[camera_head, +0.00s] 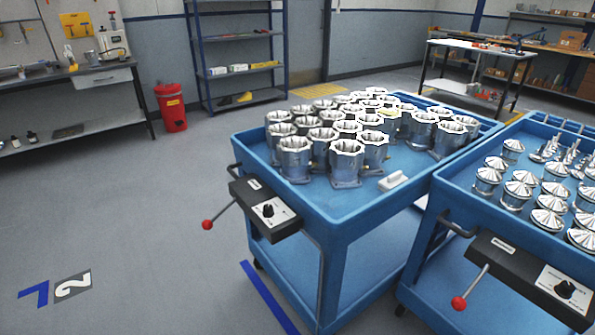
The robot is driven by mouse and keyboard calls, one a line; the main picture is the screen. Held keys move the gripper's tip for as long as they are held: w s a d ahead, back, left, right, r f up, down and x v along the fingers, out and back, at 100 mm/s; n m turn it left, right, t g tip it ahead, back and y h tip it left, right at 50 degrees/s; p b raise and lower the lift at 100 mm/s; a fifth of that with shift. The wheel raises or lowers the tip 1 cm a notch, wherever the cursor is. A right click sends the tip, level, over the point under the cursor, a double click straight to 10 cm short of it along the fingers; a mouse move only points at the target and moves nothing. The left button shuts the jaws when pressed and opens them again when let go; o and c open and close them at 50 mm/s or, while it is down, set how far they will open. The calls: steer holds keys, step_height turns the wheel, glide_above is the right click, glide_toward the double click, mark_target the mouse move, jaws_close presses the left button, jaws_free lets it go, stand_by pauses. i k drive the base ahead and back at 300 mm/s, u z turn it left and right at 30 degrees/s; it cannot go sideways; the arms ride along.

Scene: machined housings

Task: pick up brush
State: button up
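A small white block-like object (393,181), which may be the brush, lies on the top tray of the blue cart (350,226). It is near the tray's right edge, in front of the metal housings and apart from them. It is too small to make out bristles. Several shiny metal housings (294,160) stand upright in rows on the same tray, behind and to the left of the white object. My gripper is not in view.
A second blue cart (452,207) with conical metal parts (523,193) stands close on the right. Control boxes with red-knobbed levers (207,224) stick out at the carts' front. A red bin (171,107) and workbenches stand behind. The floor at left is clear.

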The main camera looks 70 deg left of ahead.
mark_target(389, 182)
steer(key=u, duration=1.65)
steer(key=i, duration=1.65)
